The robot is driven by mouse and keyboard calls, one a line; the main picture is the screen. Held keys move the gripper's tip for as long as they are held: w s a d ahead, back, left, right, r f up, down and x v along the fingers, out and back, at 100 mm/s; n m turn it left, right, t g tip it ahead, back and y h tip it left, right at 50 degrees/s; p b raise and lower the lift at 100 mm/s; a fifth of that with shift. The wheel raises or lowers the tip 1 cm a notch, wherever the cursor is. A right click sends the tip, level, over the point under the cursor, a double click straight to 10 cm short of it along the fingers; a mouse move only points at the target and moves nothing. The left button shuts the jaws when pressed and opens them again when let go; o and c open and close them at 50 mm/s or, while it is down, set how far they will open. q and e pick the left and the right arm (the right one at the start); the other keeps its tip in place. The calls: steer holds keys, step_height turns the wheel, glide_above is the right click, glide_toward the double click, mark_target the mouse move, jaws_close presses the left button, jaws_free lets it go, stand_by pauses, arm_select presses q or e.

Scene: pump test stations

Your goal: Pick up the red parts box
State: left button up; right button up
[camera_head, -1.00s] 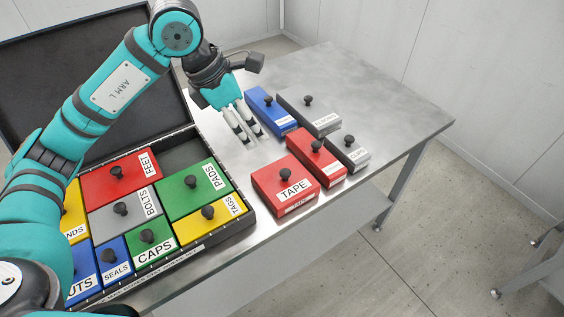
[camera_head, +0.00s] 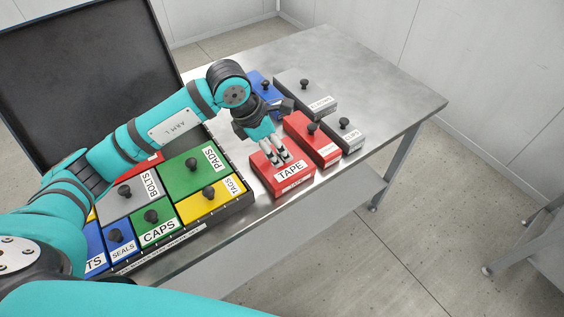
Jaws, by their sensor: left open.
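Several red boxes show, and the one labelled TAPE (camera_head: 289,177) sits on the metal table near its front edge. My left gripper (camera_head: 280,159) is open, pointing down at the top of the TAPE box, with its fingers around where the knob is. The knob is hidden by the fingers, and I cannot tell whether they touch the box. A second red box (camera_head: 324,146) with a black knob stands just behind and right of it. A third red box (camera_head: 150,161) in the case is mostly covered by my left arm. My right gripper is out of view.
A grey box (camera_head: 345,138), a larger grey box (camera_head: 309,92) and a blue box (camera_head: 262,84) stand close by on the table (camera_head: 375,75). The open black case (camera_head: 230,207) at left holds several labelled boxes. The table's back right is clear.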

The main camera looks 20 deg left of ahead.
arm_select(q)
steer(key=shift+x, duration=1.2)
steer(key=shift+w+d+f, duration=0.1)
steer(key=shift+d+f, duration=0.15)
steer(key=shift+c, duration=0.4)
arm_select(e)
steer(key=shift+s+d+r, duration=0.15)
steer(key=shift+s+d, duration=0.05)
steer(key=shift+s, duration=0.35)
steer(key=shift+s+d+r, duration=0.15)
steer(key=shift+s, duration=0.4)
arm_select(q)
steer(key=shift+c, duration=1.1)
jaws_close()
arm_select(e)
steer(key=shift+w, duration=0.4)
